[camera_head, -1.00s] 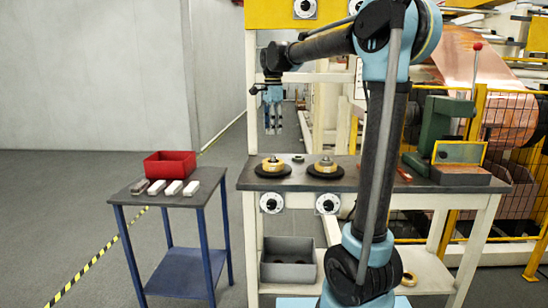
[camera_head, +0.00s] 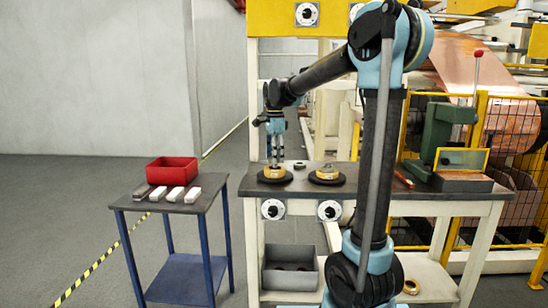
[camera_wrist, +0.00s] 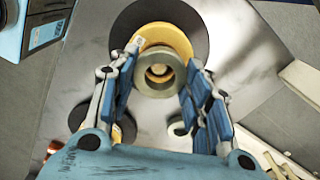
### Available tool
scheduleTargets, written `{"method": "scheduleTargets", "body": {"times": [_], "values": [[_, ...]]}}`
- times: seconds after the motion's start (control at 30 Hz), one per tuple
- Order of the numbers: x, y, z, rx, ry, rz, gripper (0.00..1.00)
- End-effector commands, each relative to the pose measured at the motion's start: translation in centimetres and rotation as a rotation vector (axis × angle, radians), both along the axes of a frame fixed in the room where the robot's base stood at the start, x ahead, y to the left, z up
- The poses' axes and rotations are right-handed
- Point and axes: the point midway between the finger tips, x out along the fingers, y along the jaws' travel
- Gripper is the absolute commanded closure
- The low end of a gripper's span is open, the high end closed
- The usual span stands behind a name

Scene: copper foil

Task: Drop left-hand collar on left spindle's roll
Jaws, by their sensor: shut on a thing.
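My gripper (camera_head: 275,162) is down at the left spindle's yellow-gold roll (camera_head: 274,175), which lies on a black disc at the left of the bench. In the wrist view, the fingers of my gripper (camera_wrist: 164,60) are shut on a grey-green collar (camera_wrist: 176,84). The collar is over the roll (camera_wrist: 172,36), and a brassy centre shows through its hole. I cannot tell whether it rests on the roll. A second roll (camera_head: 327,174) sits on the right black disc. Another small grey collar (camera_head: 299,165) lies on the bench behind, between the discs.
A side table at the left holds a red bin (camera_head: 171,170) and several pale blocks (camera_head: 184,194). A grey bin (camera_head: 290,270) stands on the lower shelf.

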Motion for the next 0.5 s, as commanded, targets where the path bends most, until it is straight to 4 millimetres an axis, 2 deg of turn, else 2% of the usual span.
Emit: {"method": "scheduleTargets", "body": {"times": [0.5], "values": [[0.0,0.0,-1.1,0.000,0.000,0.000,0.87]]}}
